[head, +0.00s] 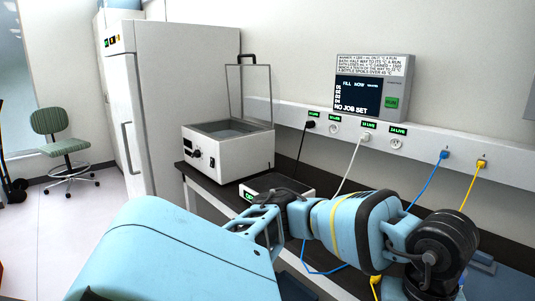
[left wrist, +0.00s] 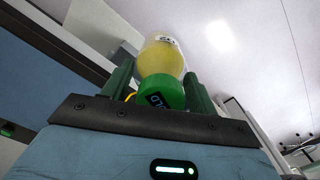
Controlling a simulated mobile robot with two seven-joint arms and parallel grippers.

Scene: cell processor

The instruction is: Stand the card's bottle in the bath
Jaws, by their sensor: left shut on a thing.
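The bath (head: 240,156) is a white box on the bench in the head view, its clear lid (head: 248,92) raised and liquid inside. In the left wrist view my left gripper (left wrist: 168,85) has its two green fingers on either side of a bottle (left wrist: 162,58) with yellow contents. The bottle's green part (left wrist: 165,93) sits between the fingers, with a dark tag whose lettering is partly hidden. The left gripper and bottle do not show in the head view. An arm from the right ends in a blue and black bracket (head: 262,222); its fingertips are unclear.
A low white unit (head: 283,182) stands on the dark bench in front of the bath. A wall screen (head: 358,97) reads NO JOB SET. White, blue and yellow cables hang from the wall rail. A tall white cabinet (head: 170,100) and a green chair (head: 62,142) stand at left.

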